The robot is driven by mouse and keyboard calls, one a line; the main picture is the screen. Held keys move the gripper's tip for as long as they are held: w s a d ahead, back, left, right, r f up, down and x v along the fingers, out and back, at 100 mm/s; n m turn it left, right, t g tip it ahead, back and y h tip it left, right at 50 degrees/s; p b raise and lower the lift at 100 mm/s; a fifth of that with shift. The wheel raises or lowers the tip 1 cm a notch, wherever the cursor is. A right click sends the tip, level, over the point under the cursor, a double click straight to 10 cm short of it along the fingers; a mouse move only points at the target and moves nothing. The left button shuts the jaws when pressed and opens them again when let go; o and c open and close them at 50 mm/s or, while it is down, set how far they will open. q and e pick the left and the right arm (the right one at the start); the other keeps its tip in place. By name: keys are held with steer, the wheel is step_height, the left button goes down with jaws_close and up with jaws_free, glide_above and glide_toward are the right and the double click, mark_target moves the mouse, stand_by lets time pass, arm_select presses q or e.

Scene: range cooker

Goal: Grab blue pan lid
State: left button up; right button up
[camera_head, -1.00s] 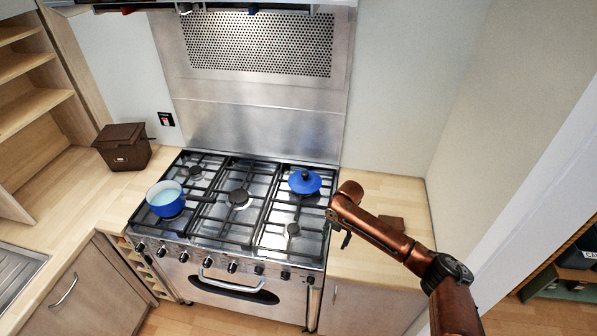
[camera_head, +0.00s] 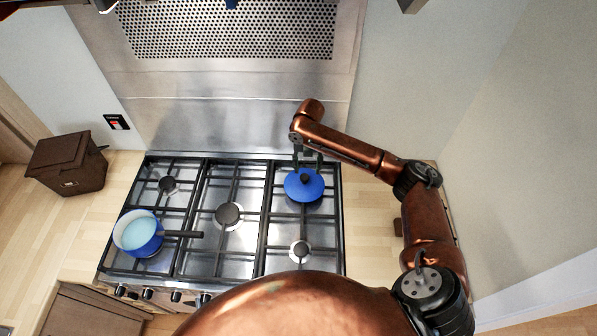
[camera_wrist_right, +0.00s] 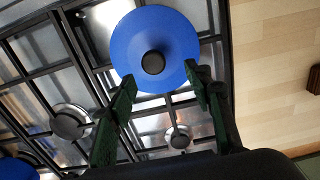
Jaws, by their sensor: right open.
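The blue pan lid (camera_head: 304,187) rests on the back right burner grate of the cooker. It is round with a dark knob in its middle. My right gripper (camera_head: 308,160) is just above and behind the lid in the head view. In the right wrist view the lid (camera_wrist_right: 154,38) fills the top middle, its dark knob (camera_wrist_right: 153,63) lying a little beyond the open fingertips (camera_wrist_right: 163,80). The fingers are apart with nothing between them; whether they touch the lid's rim I cannot tell. My left gripper is not in view.
A blue pan (camera_head: 138,233) with a dark handle sits on the front left of the hob (camera_head: 229,244). A brown box (camera_head: 68,163) stands on the left counter. The steel splashback (camera_head: 228,125) rises behind the hob. A wall is at the right.

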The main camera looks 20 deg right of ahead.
mark_target(305, 176)
steer(key=shift+w, duration=0.2)
steer(key=shift+w+f, duration=0.1)
steer(key=shift+f, duration=1.15)
steer(key=f, duration=0.1)
steer(key=f+p, duration=0.1)
steer(key=f, duration=0.2)
steer(key=shift+w+a+f+p, duration=0.1)
steer(key=shift+a+f+p, duration=0.05)
steer(key=shift+a+p, duration=0.25)
steer(key=shift+d+f, duration=0.1)
steer(key=shift+f, duration=0.3)
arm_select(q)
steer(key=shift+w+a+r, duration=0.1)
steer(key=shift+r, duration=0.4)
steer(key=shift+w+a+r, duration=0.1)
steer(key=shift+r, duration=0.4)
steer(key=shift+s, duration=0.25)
arm_select(e)
jaws_close()
